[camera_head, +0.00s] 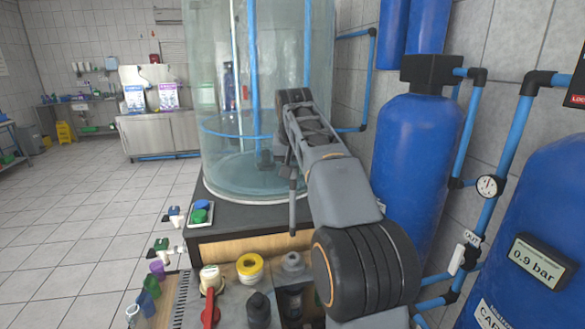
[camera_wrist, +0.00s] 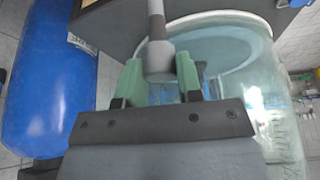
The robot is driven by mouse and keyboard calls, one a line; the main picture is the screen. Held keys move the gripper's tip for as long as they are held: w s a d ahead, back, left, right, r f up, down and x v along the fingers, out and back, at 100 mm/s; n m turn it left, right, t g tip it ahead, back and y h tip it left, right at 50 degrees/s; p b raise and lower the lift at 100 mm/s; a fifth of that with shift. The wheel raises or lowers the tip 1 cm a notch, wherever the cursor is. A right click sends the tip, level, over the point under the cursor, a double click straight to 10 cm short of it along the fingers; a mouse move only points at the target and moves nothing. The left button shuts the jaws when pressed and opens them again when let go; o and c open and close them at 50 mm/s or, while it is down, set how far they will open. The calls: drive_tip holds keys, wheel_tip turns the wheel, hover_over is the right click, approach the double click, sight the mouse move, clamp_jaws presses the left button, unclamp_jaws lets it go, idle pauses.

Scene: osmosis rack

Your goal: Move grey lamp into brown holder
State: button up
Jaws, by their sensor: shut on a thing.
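In the wrist view the lamp has a thick grey end between the fingers and a thinner stem running to the top edge. In the head view a slim grey rod (camera_head: 293,205), apparently the lamp, hangs upright beside my arm, in front of the tank. My fingers cannot be made out there. I cannot single out a brown holder for certain; a brown wooden panel (camera_head: 238,248) shows below the dark counter.
A clear water tank (camera_head: 265,100) stands on the dark counter. Blue cylinders (camera_head: 415,150) and pipes crowd the right. In front are a yellow ring (camera_head: 250,267), a red-handled valve (camera_head: 209,308) and a dark bottle-shaped part (camera_head: 258,310). The tiled floor at left is open.

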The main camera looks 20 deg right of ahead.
drive_tip(key=s+d+f+n+p, duration=0.1)
drive_tip(key=s+d+f+p, duration=0.15)
drive_tip(key=d, duration=0.75)
drive_tip(key=s+d+f+p, duration=0.2)
drive_tip(key=s+d, duration=0.1)
drive_tip(key=d, duration=0.7)
drive_tip(key=f+n+b, duration=0.1)
drive_tip(key=w+f+n+y+b, duration=0.1)
drive_tip(key=n+b, duration=0.1)
drive_tip(key=a+f+n+y+b, duration=0.1)
drive_tip(key=n, duration=0.1)
drive_tip(key=shift+w+f+t, duration=0.3)
drive_tip(key=shift+f, duration=0.1)
idle(0.3)
drive_tip(key=shift+f, duration=0.1)
idle(0.4)
drive_tip(key=shift+f+b, duration=1.4)
drive_tip(key=shift+f, duration=0.7)
